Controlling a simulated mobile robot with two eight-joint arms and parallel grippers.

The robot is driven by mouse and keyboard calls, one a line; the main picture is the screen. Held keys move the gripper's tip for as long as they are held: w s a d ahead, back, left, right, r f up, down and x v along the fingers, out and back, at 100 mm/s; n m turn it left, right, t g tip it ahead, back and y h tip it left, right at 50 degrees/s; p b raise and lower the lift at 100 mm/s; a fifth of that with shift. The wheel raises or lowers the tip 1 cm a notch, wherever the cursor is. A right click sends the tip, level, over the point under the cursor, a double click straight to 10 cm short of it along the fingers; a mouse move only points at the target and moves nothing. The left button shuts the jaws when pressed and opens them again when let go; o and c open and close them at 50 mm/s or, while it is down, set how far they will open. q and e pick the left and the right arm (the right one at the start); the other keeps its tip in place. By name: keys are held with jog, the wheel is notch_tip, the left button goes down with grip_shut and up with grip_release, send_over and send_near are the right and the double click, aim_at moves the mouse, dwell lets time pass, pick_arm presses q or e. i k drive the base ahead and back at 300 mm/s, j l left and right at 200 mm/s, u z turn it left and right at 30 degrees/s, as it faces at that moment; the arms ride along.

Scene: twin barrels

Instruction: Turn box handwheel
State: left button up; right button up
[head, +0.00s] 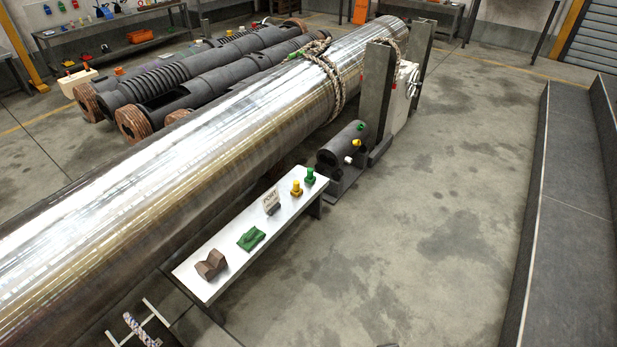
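The box handwheel (413,83) is a small pale spoked wheel on the right side of a white box (402,112). The box stands at the far end of the big shiny barrel (200,150), beside grey upright plates (376,90) that hide part of it. The wheel is small in the picture, so its angle is hard to tell. Neither of my grippers shows in the head view, and nothing is seen touching the wheel.
A white bench (225,262) along the barrel carries small parts. A dark cylinder on a base (342,150) stands in front of the plates. Open concrete floor (440,230) lies to the right, bounded by a long dark wall (572,220). Dark barrels (215,65) lie behind.

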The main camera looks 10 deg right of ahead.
aim_at(418, 85)
jog(key=i+l+z, duration=0.25)
jog(key=i+z, duration=0.15)
jog(key=i+l+z, duration=0.1)
jog(key=i+z, duration=0.9)
jog(key=i, duration=1.4)
jog(key=i+u, duration=0.4)
jog(key=i+l+u, duration=0.1)
jog(key=i+u, duration=0.25)
jog(key=i+l+u, duration=0.15)
jog(key=i+u, duration=0.25)
jog(key=i+l+u, duration=0.2)
jog(key=u, duration=0.15)
jog(key=i+l, duration=0.25)
jog(key=i, duration=0.25)
